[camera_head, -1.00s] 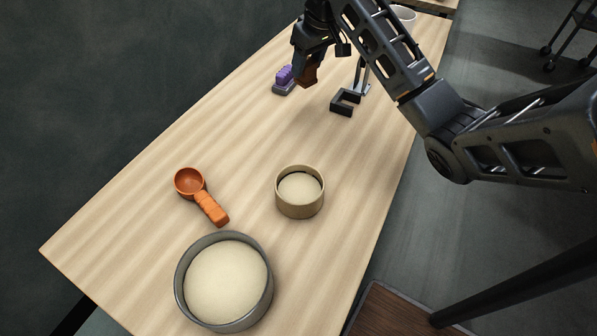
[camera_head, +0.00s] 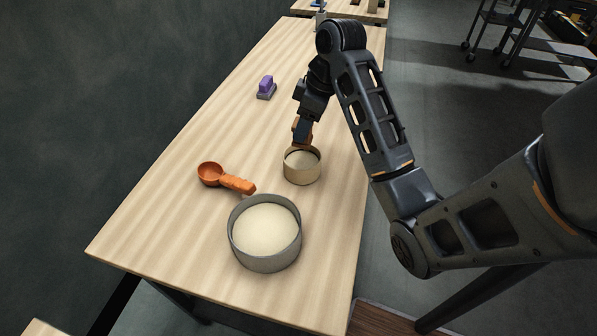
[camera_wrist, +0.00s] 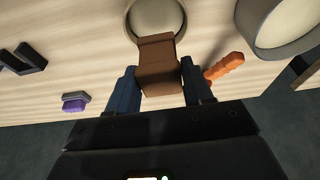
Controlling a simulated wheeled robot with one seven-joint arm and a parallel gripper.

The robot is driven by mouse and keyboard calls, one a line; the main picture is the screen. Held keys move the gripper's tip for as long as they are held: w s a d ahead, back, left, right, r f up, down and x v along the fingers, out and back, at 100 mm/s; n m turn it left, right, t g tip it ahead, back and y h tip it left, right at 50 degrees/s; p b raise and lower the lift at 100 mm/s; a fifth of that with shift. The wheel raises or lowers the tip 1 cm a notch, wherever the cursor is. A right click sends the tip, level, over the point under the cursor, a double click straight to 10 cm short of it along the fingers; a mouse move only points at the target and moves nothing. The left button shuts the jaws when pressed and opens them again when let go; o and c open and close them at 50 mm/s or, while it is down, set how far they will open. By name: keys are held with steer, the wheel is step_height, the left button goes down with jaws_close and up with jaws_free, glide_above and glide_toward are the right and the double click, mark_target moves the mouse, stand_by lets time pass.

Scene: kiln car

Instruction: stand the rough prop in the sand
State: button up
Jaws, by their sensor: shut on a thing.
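The rough prop (camera_head: 304,129) is a reddish-brown block. My gripper (camera_head: 301,122) is shut on it, and the wrist view shows the prop (camera_wrist: 157,62) between the two fingers (camera_wrist: 158,86). A small tan tub (camera_head: 302,174) of pale sand (camera_head: 301,160) stands on the table. In the head view the prop's lower end overlaps the tub's back rim. In the wrist view the prop covers part of the tub's rim (camera_wrist: 184,22). I cannot tell whether the prop touches the tub or sand.
A larger grey tub (camera_head: 262,263), also filled with pale sand, stands nearer the front. An orange scoop (camera_head: 238,184) lies left of the tubs. A black bracket (camera_wrist: 22,60) shows in the wrist view. The table's left side is clear.

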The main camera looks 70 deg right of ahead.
mark_target(304, 147)
step_height(304, 147, down, 7)
steer(key=b, duration=0.6)
steer(key=shift+f, duration=1.45)
steer(key=shift+f, duration=0.15)
steer(key=o, duration=0.9)
